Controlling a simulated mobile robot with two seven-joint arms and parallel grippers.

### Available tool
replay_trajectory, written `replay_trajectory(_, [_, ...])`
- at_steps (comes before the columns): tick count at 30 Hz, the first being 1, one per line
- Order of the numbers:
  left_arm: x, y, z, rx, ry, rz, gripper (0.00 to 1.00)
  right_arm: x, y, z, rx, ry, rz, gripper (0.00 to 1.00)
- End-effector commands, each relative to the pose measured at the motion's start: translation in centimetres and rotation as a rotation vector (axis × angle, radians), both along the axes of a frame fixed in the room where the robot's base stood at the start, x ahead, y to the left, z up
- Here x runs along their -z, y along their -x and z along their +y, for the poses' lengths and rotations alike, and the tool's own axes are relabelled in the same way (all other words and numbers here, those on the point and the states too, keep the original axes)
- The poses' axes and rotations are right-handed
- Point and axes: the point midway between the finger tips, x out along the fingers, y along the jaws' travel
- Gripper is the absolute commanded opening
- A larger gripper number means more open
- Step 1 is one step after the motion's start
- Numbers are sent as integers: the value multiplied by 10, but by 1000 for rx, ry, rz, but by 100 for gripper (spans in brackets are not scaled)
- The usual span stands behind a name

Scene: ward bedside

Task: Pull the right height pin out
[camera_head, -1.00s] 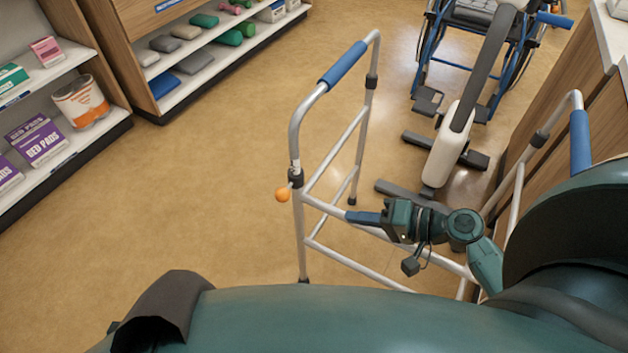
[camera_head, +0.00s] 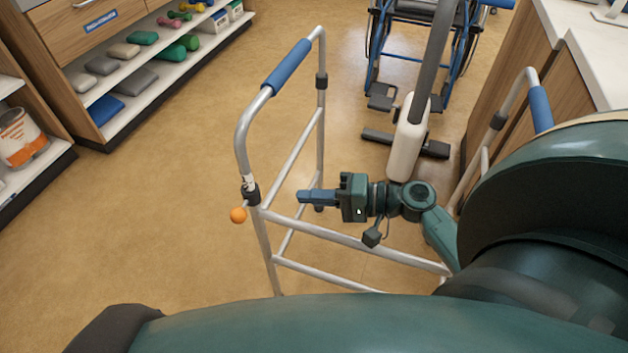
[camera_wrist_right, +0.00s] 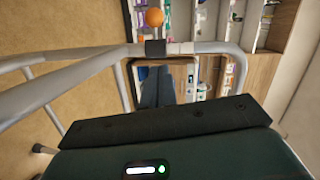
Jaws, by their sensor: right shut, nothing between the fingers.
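The height pin shows as an orange ball knob (camera_head: 238,215) on the outer side of the walker's left-hand leg in the head view, just below a dark collar (camera_head: 250,193). The walker (camera_head: 243,140) is a silver frame with blue grips. My right gripper (camera_head: 301,196) is shut and empty, pointing left above the walker's front crossbar, to the right of the knob and apart from it. In the wrist view the knob (camera_wrist_right: 154,17) is at the top, beyond the collar and the shut fingers (camera_wrist_right: 156,72). My left gripper is not in view.
The walker's crossbar (camera_head: 330,236) runs below my right gripper. A white lift column (camera_head: 407,140) and a blue wheelchair (camera_head: 420,50) stand behind. A counter (camera_head: 580,70) is at right, shelves (camera_head: 150,90) at left. The floor left of the walker is clear.

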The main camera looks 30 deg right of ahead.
Motion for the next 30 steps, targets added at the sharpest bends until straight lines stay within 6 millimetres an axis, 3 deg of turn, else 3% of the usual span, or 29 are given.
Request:
replay_trajectory(9, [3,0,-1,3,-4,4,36,9,-43,52,-1,-3,-1,0])
replay_trajectory(15, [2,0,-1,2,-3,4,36,15,-39,78,0,-1,1,0])
replay_trajectory(30, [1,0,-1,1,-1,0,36,16,-38,87,1,0,1,0])
